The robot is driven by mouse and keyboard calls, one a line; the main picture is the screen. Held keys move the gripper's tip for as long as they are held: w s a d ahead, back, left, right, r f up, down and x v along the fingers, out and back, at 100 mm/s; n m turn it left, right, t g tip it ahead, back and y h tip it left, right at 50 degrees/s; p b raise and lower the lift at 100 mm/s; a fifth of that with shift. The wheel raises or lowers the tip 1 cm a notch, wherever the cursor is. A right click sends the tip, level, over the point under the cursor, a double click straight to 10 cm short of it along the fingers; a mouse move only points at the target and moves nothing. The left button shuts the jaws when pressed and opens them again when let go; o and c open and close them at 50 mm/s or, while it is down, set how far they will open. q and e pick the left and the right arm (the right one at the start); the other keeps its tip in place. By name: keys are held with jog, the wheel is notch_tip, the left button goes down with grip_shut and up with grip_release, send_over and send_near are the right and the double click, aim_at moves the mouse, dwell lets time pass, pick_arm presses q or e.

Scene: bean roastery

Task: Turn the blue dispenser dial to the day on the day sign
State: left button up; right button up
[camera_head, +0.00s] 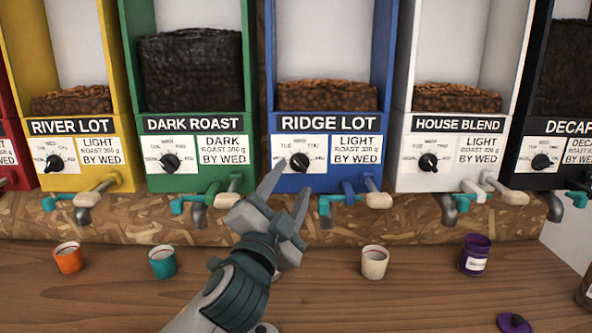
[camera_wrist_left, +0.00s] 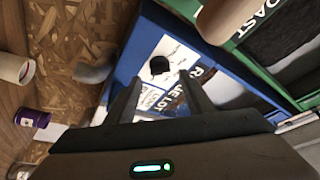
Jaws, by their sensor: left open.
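The blue dispenser (camera_head: 325,185) labelled RIDGE LOT stands in the middle of the row in the head view. Its black dial (camera_head: 299,161) sits on a white face with small day letters around it, and the dial also shows in the left wrist view (camera_wrist_left: 160,65). The day sign (camera_head: 356,149) beside it reads LIGHT ROAST, BY WED. My left gripper (camera_head: 288,180) is open, its fingers pointing up toward the dial, just below and in front of it. In the wrist view the dial lies between and beyond the fingertips (camera_wrist_left: 165,88). My right gripper is not in view.
Yellow (camera_head: 84,179), green (camera_head: 160,184), white (camera_head: 428,182) and black dispensers flank the blue one. Their spouts and handles stick out below. Orange (camera_head: 68,258), teal (camera_head: 162,262) and cream (camera_head: 374,262) cups and a purple canister (camera_head: 475,254) stand on the wooden counter.

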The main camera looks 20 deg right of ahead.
aim_at(299, 167)
pick_arm(q)
jog(key=shift+x, duration=2)
jog(key=shift+r, duration=0.1)
jog(key=shift+p, duration=0.3)
jog(key=c, duration=1)
